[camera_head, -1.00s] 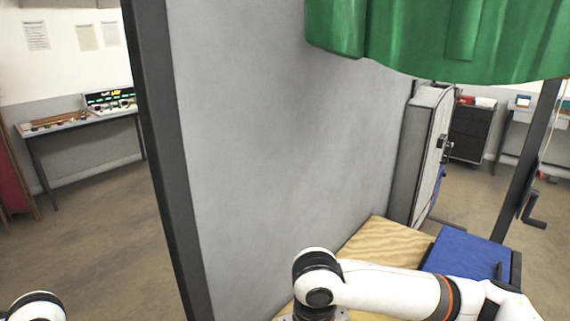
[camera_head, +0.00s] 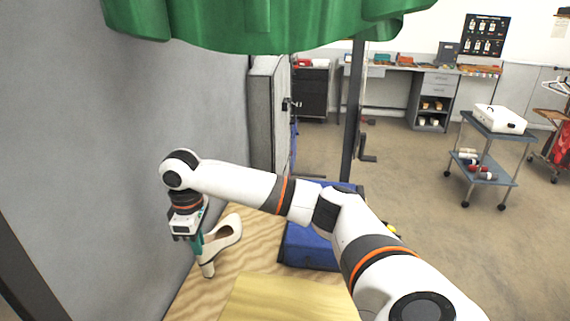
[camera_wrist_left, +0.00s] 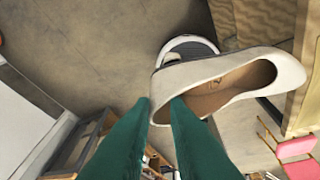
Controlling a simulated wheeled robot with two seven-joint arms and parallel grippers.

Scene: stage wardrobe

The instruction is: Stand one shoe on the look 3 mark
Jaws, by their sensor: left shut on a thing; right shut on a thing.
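My right gripper (camera_head: 198,246) is shut on a cream heeled shoe (camera_head: 230,232) in the head view. The shoe is at the plywood surface (camera_head: 252,252), beside the grey wall, with its heel downward. I cannot tell whether its sole fully touches the wood. In the left wrist view, my left gripper (camera_wrist_left: 162,103) is shut on another cream shoe (camera_wrist_left: 232,66), gripping its edge, with its tan inside showing. The left gripper is outside the head view. I cannot make out a look 3 mark.
A pale yellow wooden board (camera_head: 285,301) lies in front of the shoe. A blue padded block (camera_head: 308,246) is to its right. The grey wall (camera_head: 75,165) stands close on the left, and a green curtain (camera_head: 250,22) hangs above. Open floor and a trolley (camera_head: 488,165) are at right.

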